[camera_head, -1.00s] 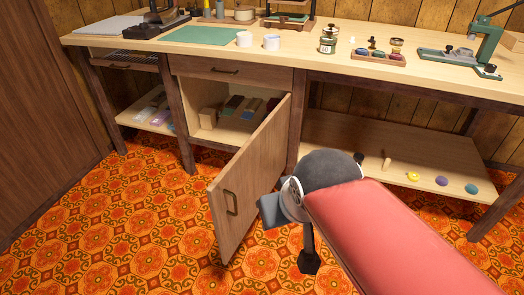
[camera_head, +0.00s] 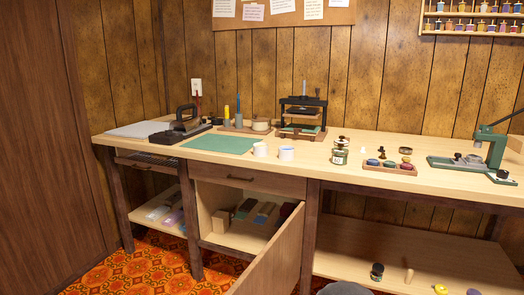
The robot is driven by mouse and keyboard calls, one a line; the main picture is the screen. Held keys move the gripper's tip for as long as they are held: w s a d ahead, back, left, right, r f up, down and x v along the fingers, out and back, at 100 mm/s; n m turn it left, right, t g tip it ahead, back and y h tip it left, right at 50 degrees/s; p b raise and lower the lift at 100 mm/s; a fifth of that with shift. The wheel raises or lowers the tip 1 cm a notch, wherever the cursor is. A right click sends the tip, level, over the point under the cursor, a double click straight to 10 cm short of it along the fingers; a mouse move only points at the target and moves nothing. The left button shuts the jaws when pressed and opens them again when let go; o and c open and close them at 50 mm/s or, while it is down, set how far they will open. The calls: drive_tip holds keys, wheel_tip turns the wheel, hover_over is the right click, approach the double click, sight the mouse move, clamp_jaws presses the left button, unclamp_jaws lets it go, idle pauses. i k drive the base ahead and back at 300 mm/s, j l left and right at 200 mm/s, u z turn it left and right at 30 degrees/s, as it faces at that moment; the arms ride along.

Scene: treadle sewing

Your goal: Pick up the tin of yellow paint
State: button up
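A small round yellow item (camera_head: 440,289) sits on the lower shelf of the bench, at the bottom edge of the picture. It may be the tin of yellow paint, but it is too small and cut off to be sure. A purple item (camera_head: 473,292) is to its right and a pale peg-like piece (camera_head: 409,275) to its left. A dark jar-like item (camera_head: 377,271) stands further left. My gripper is out of the picture; only a grey rounded part of my arm shows at the bottom edge.
The cupboard door (camera_head: 270,262) hangs open in front of the shelf's left end. The bench top (camera_head: 385,139) carries white pots, a glass jar (camera_head: 339,152), a tray of small pots (camera_head: 389,166) and a green press (camera_head: 482,150). A wall rack (camera_head: 472,27) holds several bottles.

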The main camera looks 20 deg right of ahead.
sight(260, 150)
drive_tip(key=i+l+z, duration=0.2)
drive_tip(key=i+z, duration=0.2)
drive_tip(key=i+l+z, duration=0.1)
drive_tip(key=i+z, duration=0.3)
drive_tip(key=k, duration=0.1)
